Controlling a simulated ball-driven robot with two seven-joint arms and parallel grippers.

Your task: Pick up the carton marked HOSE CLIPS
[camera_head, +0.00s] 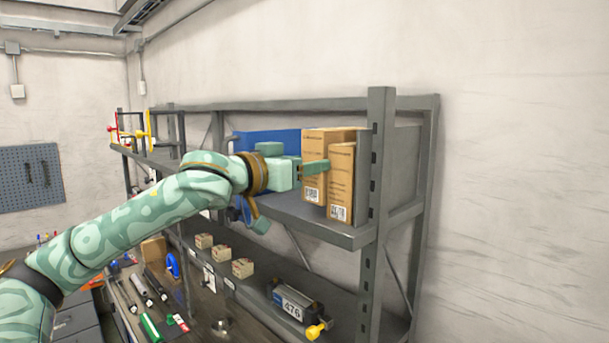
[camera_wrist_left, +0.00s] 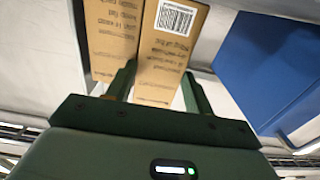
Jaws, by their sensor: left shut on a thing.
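Two tall brown cartons stand side by side on the upper shelf near its right end. In the left wrist view, my fingers (camera_wrist_left: 158,84) stand on both sides of the held carton (camera_wrist_left: 172,52), which shows a barcode and upside-down print. The right carton (camera_head: 341,178) also shows beside the held one in the left wrist view (camera_wrist_left: 110,40). The print is too small or blurred to tell which is HOSE CLIPS. My right gripper is not in view.
A blue bin or panel (camera_head: 260,139) is behind and left of the cartons. The shelf's grey upright (camera_head: 376,170) stands close on their right. Several small boxes (camera_head: 243,268) and a unit marked 476 (camera_head: 292,305) sit on the level below.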

